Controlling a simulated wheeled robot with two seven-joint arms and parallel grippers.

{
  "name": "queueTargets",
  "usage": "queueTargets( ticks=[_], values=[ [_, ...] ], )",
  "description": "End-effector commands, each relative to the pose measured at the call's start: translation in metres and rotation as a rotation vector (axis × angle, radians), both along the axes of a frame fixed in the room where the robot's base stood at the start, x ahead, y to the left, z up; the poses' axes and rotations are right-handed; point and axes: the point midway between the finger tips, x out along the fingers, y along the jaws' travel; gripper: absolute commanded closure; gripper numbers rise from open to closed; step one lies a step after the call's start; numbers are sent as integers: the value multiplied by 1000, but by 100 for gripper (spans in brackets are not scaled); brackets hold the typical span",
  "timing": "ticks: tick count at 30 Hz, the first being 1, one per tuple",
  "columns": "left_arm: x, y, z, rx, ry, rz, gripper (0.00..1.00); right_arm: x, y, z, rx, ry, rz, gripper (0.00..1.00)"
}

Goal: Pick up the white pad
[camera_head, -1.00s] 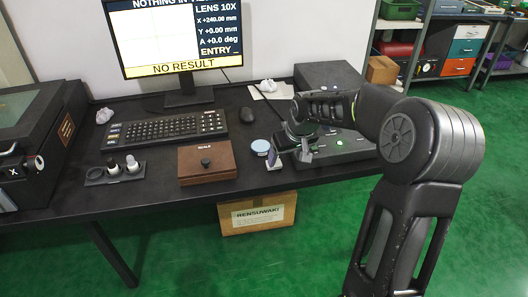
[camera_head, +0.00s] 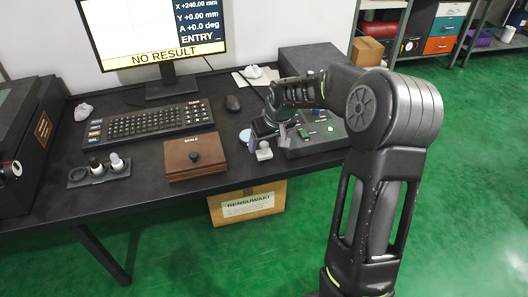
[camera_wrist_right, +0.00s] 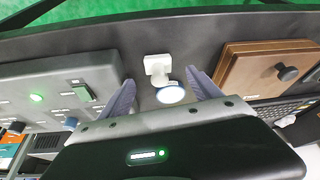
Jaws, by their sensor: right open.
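A small white piece (camera_wrist_right: 158,66) with a flat base and a knob-like part lies on the dark table; it looks like the white pad, though I cannot be sure. It also shows in the head view (camera_head: 264,151), just in front of my right gripper (camera_head: 267,136). A round white disc with a blue rim (camera_wrist_right: 171,95) lies right beside it, partly hidden in the head view (camera_head: 245,136). In the right wrist view my right gripper (camera_wrist_right: 163,91) is open and empty, its fingers either side of the disc, the white piece beyond. My left gripper is not in view.
A brown box with a black knob (camera_head: 194,158) stands left of the disc. A grey control panel (camera_head: 315,137) with a green light is on the right. The table's front edge is close.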

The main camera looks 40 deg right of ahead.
Motion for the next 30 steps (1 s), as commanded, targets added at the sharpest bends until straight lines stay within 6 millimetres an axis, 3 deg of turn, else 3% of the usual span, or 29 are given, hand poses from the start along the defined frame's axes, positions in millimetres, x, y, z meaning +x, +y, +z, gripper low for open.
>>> queueTargets(
  ticks=[8, 18, 30],
  values=[
    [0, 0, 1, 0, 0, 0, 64, 2, -1, -5, 0, 2, 0, 27],
    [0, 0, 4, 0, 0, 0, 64, 21, -7, -44, -1, 2, 0, 27],
    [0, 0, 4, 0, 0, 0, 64, 22, -7, -46, 0, 0, 0, 27]
  ],
)
